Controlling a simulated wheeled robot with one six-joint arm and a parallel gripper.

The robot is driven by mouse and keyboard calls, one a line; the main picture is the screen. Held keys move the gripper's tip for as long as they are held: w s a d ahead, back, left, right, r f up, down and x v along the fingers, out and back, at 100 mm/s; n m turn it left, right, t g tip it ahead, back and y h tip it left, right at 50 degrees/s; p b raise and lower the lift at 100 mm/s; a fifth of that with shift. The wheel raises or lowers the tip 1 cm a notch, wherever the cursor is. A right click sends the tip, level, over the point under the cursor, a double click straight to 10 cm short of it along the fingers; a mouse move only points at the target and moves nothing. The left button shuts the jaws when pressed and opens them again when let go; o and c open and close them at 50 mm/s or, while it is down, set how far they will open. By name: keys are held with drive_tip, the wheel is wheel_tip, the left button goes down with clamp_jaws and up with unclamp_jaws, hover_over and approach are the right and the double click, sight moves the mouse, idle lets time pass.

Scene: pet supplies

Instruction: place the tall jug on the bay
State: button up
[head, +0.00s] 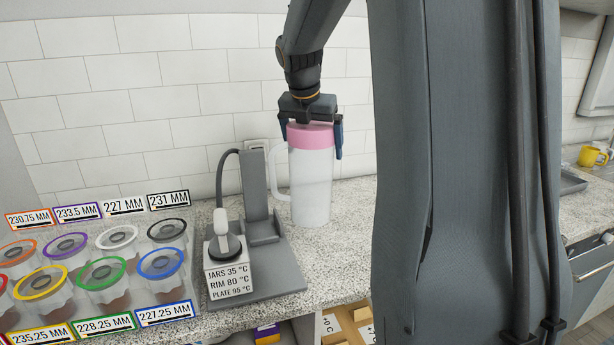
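The tall jug (312,185) is white with a pink lid and has a handle on its left side. It is upright at the back of the counter, just right of the grey stand. My gripper (312,142) points down over it, with one finger on each side of the pink lid. I cannot tell whether the fingers press on the jug or have a small gap. The jug's base seems to be at the counter. The grey stand's low bay (263,231) is empty, left of the jug.
A labelled block with a white-handled knob (228,262) sits on the stand's front left. Several jars with coloured rims (101,272) and number cards fill the counter's left. My arm column blocks the right. A yellow mug (592,156) is far right.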

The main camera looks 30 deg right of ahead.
drive_tip(key=shift+f+p, duration=0.35)
drive_tip(key=shift+f, duration=2.35)
drive_tip(key=o, duration=1.3)
drive_tip(key=shift+o, duration=0.2)
